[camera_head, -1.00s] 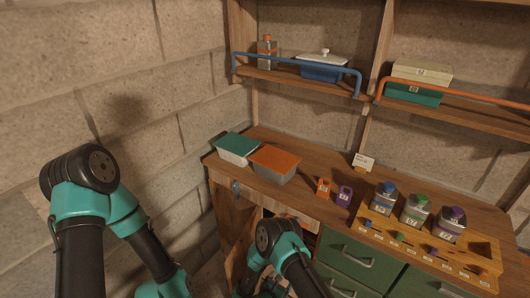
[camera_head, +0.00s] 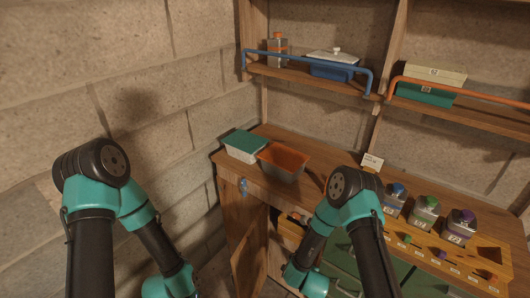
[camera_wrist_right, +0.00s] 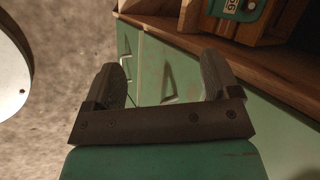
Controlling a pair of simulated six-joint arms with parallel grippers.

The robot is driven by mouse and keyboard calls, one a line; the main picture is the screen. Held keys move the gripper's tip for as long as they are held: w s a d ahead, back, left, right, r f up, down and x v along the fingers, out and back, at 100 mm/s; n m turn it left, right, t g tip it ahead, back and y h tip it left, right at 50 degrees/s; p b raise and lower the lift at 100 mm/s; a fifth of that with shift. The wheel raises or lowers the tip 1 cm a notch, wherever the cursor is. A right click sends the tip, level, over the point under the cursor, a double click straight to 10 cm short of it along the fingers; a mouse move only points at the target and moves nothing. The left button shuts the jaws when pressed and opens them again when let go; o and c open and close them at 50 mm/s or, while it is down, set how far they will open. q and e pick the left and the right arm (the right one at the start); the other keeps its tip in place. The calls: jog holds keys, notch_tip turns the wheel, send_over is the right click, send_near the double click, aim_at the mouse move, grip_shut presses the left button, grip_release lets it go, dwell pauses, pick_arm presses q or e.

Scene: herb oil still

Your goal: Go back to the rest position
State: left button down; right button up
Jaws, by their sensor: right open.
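My left arm (camera_head: 130,205) comes in from the left and bends down at its elbow; its gripper is below the frame. My right arm (camera_head: 350,215) is bent with its elbow raised in front of the bench, and its wrist hangs low before the cabinet. In the right wrist view my right gripper (camera_wrist_right: 163,82) is open, with nothing between its two dark fingers. Green drawer fronts (camera_wrist_right: 180,75) with handles lie beyond the fingers.
The wooden bench (camera_head: 315,165) holds a green-topped box (camera_head: 245,143), an orange-topped box (camera_head: 283,158) and a rack (camera_head: 455,258) with several labelled bottles. Shelves (camera_head: 310,78) with blue and orange rails hang above. An open cabinet door (camera_head: 248,240) stands below. A block wall is at left.

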jog(key=s+d+r+n+g+y, duration=0.2)
jog(key=s+r+n, duration=0.3)
jog(key=s+n, duration=0.3)
jog(key=s+d+r+n+g+y, duration=0.2)
jog(key=s+d+r+n+g, duration=0.1)
jog(key=s+n, duration=0.5)
jog(key=r+n+g, duration=0.1)
jog(key=r+n, duration=0.1)
jog(key=n, duration=0.1)
jog(key=shift+d, duration=0.35)
